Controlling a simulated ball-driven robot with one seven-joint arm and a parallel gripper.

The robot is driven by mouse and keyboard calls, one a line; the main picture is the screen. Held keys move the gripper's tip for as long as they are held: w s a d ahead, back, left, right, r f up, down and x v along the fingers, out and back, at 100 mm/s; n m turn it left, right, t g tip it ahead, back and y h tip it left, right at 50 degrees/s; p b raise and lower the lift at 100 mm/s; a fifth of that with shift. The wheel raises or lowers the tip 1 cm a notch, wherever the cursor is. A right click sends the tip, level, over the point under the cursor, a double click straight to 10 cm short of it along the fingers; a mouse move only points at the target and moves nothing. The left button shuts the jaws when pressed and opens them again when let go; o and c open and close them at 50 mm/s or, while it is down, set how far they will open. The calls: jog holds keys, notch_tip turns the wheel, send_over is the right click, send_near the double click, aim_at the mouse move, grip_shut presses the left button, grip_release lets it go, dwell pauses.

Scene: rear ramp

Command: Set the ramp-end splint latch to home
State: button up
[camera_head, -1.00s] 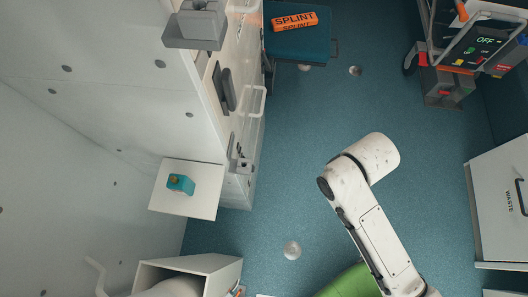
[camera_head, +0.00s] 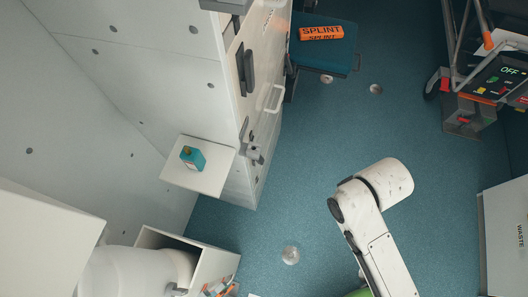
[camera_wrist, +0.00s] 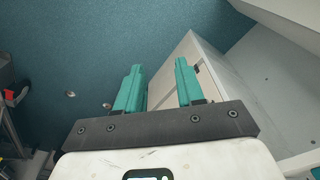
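An orange block marked SPLINT (camera_head: 321,33) lies on a dark teal panel (camera_head: 325,58) at the top of the head view. A small grey latch-like fitting (camera_head: 253,154) sits on the edge of the white cabinet (camera_head: 262,125). Another grey fitting (camera_head: 226,4) is cut off at the top edge. I cannot tell which one is the ramp-end splint latch, or how it is set. My gripper (camera_wrist: 158,84) shows in the wrist view with its two teal fingers apart and nothing between them. It is outside the head view, apart from these fittings.
A white shelf (camera_head: 176,180) holds a teal box (camera_head: 193,157). An open white bin (camera_head: 213,263) stands at the lower left. A cart with an OFF screen (camera_head: 490,78) and a WASTE cabinet (camera_head: 507,225) stand at the right. The blue floor (camera_head: 310,150) between is mostly clear.

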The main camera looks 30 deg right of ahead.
jog(key=shift+s+a+f, duration=0.1)
jog(key=shift+s+a, duration=0.1)
jog(key=shift+a, duration=0.3)
jog(key=shift+s+a+f, duration=0.1)
jog(key=shift+s+a, duration=0.1)
jog(key=shift+a, duration=0.3)
jog(key=shift+c, duration=1.4)
jog(key=w+f+y, duration=0.1)
jog(key=f, duration=0.1)
jog(key=w+f+m+y+b, duration=0.1)
jog(key=f, duration=0.1)
jog(key=w+f+y+b, duration=0.1)
jog(key=f, duration=0.1)
jog(key=shift+a+m+t, duration=0.3)
jog(key=shift+a, duration=0.1)
grip_shut()
jog(key=w+d+f+m+t+y+b, duration=0.1)
jog(key=w+d+m+t+y+b, duration=0.1)
jog(key=w+m+t+y, duration=0.1)
jog(key=w+d+f+m+t+y+b, duration=0.1)
jog(key=w+d+f+m+t+y, duration=0.1)
jog(key=w, duration=0.6)
jog(key=shift+w+d+f+m+t+y+b, duration=0.35)
jog(key=shift+d+m+t+y, duration=0.5)
jog(key=shift+t, duration=1.05)
jog(key=shift+s+a+y, duration=0.1)
jog(key=shift+a+y, duration=0.1)
jog(key=shift+y, duration=0.05)
